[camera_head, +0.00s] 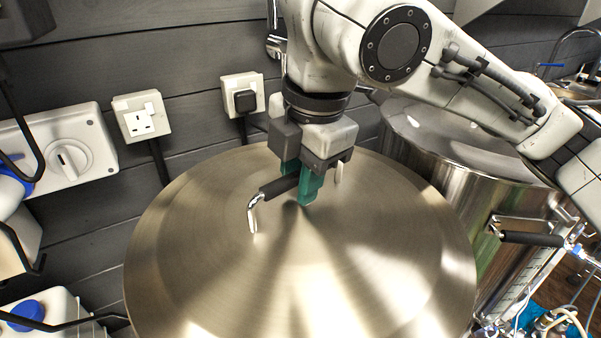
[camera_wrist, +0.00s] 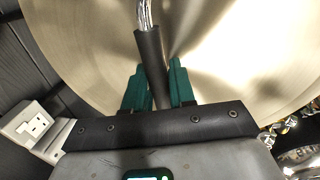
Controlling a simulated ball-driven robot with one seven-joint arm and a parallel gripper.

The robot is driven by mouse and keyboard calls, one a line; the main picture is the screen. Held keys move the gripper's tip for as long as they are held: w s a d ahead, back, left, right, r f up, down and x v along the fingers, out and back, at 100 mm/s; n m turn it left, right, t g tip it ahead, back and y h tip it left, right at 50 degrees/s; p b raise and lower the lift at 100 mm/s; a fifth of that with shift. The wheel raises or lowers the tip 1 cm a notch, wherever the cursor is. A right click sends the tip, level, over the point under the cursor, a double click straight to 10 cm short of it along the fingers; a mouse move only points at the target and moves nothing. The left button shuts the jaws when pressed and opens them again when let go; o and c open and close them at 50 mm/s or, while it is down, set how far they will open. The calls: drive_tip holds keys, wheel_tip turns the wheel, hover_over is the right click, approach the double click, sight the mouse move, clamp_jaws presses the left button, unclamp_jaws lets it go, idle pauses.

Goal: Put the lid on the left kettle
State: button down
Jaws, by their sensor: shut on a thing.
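The large round steel lid (camera_head: 340,275) fills the middle of the head view and looks roughly level. Its dark-sleeved handle (camera_head: 275,188) rises from its top. My gripper (camera_head: 302,185) is shut on this handle with its green fingers, one on each side of the grip. In the wrist view my gripper (camera_wrist: 158,85) also has the handle (camera_wrist: 150,60) between its fingers, with the lid (camera_wrist: 235,45) behind. The left kettle is hidden under the lid, so I cannot tell whether the lid touches its rim.
A second steel kettle (camera_head: 460,205) with a lid-like top stands close on the right, with a black-gripped handle (camera_head: 530,238). The grey plank wall behind carries sockets (camera_head: 141,117) and a rotary switch (camera_head: 68,160). A white container with a blue cap (camera_head: 27,314) is at lower left.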

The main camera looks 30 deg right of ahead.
drive_tip(key=shift+r, duration=0.1)
drive_tip(key=c, duration=0.8)
unclamp_jaws()
drive_tip(key=shift+c, duration=0.2)
wheel_tip(320, 180, up, 10)
drive_tip(key=s+p, duration=0.1)
drive_tip(key=s, duration=0.1)
drive_tip(key=shift+d+r, duration=0.15)
drive_tip(key=shift+r, duration=0.1)
drive_tip(key=shift+s, duration=0.1)
